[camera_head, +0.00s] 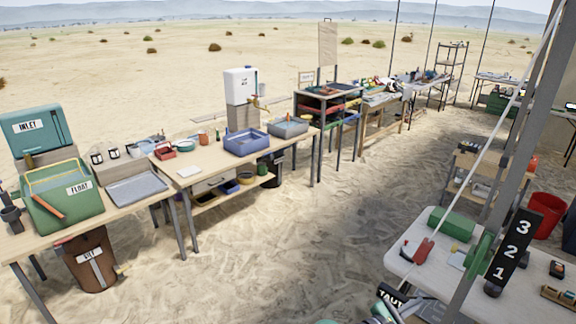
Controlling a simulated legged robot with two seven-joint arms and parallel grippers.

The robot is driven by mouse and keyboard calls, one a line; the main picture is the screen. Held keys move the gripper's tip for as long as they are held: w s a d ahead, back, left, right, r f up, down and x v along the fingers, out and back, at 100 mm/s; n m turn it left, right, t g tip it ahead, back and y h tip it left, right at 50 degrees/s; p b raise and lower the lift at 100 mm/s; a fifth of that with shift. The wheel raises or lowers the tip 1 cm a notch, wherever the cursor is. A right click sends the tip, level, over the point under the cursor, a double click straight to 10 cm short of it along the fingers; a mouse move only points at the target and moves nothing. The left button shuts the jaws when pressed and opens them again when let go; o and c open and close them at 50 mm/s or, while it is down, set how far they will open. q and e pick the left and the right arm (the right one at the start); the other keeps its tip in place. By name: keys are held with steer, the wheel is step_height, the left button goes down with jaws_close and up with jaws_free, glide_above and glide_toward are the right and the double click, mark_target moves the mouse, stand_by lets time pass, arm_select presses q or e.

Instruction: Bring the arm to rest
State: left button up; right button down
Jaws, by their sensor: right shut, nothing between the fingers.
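My right gripper (385,311) shows only in part at the bottom edge, right of the middle. It is small and cut off by the frame, beside the dark TAUT sign (391,295) and the near edge of the white table (408,268). It is shut, and I see nothing held in it. Whether it touches the sign or the table I cannot tell. My left gripper is not in view.
A long wooden workbench (215,170) with trays runs along the left. The sandy ground (310,235) between is clear.

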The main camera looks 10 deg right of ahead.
steer(key=s+a+f+m+g+y, duration=0.2)
steer(key=s+m+g+y, duration=0.3)
steer(key=s, duration=0.4)
steer(key=s+a+f+m+g+y, duration=0.2)
steer(key=s+m+g+y, duration=0.15)
steer(key=s+m, duration=0.4)
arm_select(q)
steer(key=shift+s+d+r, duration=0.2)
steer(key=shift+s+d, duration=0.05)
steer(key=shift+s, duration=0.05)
arm_select(e)
steer(key=s+a+r+m+t+y, duration=0.2)
steer(key=s+a+r+m+y, duration=0.1)
steer(key=a, duration=0.6)
steer(key=s+a+r+m+t+y, duration=0.2)
steer(key=s+a+r+m+y, duration=0.1)
steer(key=a, duration=0.6)
steer(key=s+r+y, duration=0.1)
steer(key=y, duration=0.1)
steer(key=shift+a+y, duration=0.2)
steer(key=shift+y, duration=0.15)
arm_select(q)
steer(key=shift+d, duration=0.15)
arm_select(e)
steer(key=shift+d+t, duration=0.1)
steer(key=shift+t, duration=0.15)
